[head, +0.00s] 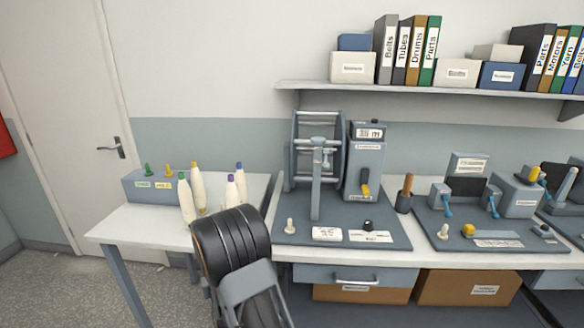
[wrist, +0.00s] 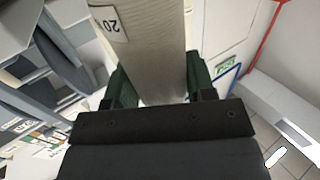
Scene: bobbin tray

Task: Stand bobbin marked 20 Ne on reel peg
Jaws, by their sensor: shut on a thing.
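In the wrist view a cream bobbin (wrist: 148,45) with a label reading 20 sits between the green fingers of my gripper (wrist: 158,82), which is shut on it. The label appears upside down there, and the ends of the bobbin are out of view. In the head view my black arm hides the gripper, and I cannot tell which bobbin there is the held one. A small pale upright peg (head: 290,226) stands at the front left of the grey reel base (head: 340,234). The reel (head: 317,145) rises behind it.
Several cream bobbins with coloured tips, such as the green-tipped bobbin (head: 186,204), show at the left table (head: 130,223). A grey block (head: 135,190) with green and yellow pegs is behind them. Cards and a dark knob lie on the reel base. A shelf (head: 430,91) hangs above.

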